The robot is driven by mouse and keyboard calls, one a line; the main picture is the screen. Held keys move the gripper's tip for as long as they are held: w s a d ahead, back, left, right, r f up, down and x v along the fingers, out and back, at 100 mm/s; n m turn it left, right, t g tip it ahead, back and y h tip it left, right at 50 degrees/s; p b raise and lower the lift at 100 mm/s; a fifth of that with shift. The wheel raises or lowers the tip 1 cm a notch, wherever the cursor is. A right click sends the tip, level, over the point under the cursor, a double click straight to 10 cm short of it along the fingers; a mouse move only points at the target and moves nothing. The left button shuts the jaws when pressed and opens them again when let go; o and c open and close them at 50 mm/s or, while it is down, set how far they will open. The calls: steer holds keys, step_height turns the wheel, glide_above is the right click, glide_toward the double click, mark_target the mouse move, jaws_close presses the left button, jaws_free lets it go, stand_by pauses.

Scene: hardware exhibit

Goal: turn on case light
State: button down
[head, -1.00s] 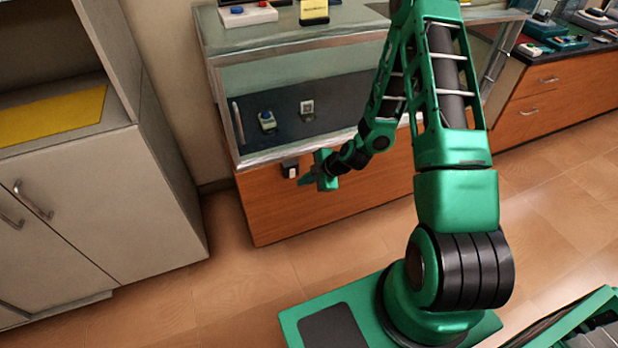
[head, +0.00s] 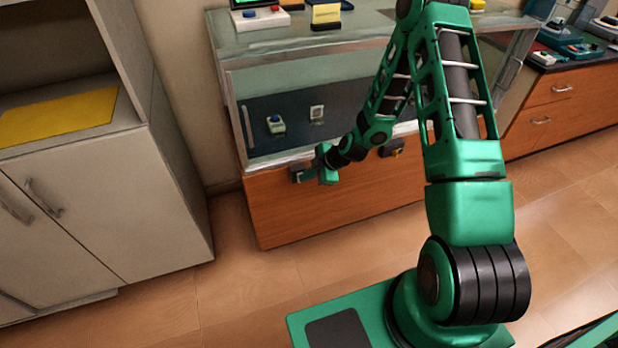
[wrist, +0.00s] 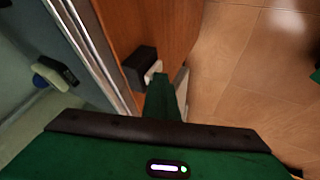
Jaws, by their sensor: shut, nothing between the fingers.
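The glass display case (head: 240,88) has a wooden lower front. A small dark switch box (head: 297,174) with a pale rocker is mounted on that front, just below the glass. It also shows in the wrist view (wrist: 139,67), with its pale rocker (wrist: 154,70) facing out. My gripper (head: 309,174) is shut and empty, its fingertips right at the switch; in the wrist view the green fingers (wrist: 162,98) end beside the rocker. I cannot tell whether they touch it. The fingers partly hide the rocker. The case interior looks dim.
A second dark box with a yellow-orange part (head: 391,149) sits farther right on the wooden front. Small items, including a blue-topped one (head: 275,123), lie inside the case. A pale cabinet (head: 100,190) stands at left. The floor between is clear.

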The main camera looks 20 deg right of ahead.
steer(key=shift+w+r, duration=0.1)
steer(key=shift+r, duration=0.1)
steer(key=shift+r, duration=0.7)
steer(key=s+v, duration=0.1)
steer(key=v, duration=1.1)
steer(key=shift+a+f, duration=0.15)
steer(key=shift+a, duration=0.2)
